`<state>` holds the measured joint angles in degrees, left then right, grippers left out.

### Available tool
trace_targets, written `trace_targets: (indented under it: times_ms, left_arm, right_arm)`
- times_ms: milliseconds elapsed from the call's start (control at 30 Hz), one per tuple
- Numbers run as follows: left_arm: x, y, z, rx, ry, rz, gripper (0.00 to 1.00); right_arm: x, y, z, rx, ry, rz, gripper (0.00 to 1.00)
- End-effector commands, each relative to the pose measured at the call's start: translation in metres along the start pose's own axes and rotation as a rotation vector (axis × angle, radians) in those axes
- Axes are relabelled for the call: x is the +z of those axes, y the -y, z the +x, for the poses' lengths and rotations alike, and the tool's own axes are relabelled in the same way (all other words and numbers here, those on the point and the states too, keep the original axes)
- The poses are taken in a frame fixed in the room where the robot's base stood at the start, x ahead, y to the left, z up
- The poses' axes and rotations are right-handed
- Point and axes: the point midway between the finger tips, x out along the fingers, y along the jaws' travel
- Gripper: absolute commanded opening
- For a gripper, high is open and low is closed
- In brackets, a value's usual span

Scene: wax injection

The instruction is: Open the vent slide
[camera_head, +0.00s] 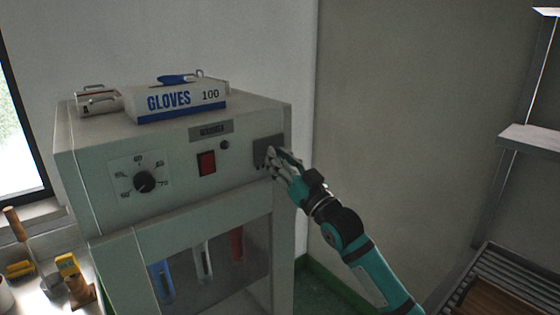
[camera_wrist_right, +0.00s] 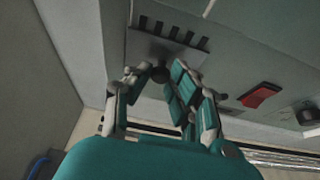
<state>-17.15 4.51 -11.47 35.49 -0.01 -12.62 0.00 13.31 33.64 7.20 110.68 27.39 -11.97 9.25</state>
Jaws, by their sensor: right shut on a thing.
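The vent slide (camera_head: 264,146) is a dark grey plate on the upper right of the warmer cabinet's front panel. In the right wrist view the plate (camera_wrist_right: 150,45) shows a row of dark slots and a round dark knob (camera_wrist_right: 159,74). My right gripper (camera_head: 272,160) is at the plate, its fingers around the knob. In the right wrist view the gripper (camera_wrist_right: 157,80) is shut on the knob, with fingers on both sides of it. In the head view the fingers hide the knob and part of the plate. My left gripper is in neither view.
The cabinet (camera_head: 80,155) also carries a dial (camera_head: 144,182) and a red switch (camera_head: 206,163). A gloves box (camera_head: 178,101) lies on top. Tubes hang behind the window below. A shelf rack (camera_head: 530,137) stands at the right.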

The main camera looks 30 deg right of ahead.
Motion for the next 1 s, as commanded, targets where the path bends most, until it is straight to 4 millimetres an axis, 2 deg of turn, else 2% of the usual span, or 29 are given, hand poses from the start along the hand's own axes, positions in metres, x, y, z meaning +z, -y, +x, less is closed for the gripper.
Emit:
trace_targets:
  times_ms: [33, 167, 500, 533, 700, 1000]
  left_arm:
    - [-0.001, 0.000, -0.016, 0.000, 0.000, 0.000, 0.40]
    - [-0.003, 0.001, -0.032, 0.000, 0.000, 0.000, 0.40]
    - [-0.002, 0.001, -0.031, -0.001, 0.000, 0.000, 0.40]
    - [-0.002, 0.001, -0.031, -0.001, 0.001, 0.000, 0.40]
    - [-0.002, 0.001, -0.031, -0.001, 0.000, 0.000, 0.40]
    - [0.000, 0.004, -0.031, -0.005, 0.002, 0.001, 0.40]
  right_arm:
    - [-0.019, 0.000, 0.007, -0.001, -0.003, -0.001, 0.00]
    - [-0.038, 0.000, 0.016, -0.001, -0.001, -0.001, 0.00]
    - [-0.042, 0.000, 0.016, 0.000, -0.009, -0.001, 0.00]
    - [-0.042, 0.000, 0.016, 0.000, -0.010, -0.001, 0.22]
    - [-0.041, 0.000, 0.016, 0.000, -0.006, -0.001, 0.43]
    - [-0.038, 0.000, 0.014, 0.000, -0.001, 0.000, 0.43]
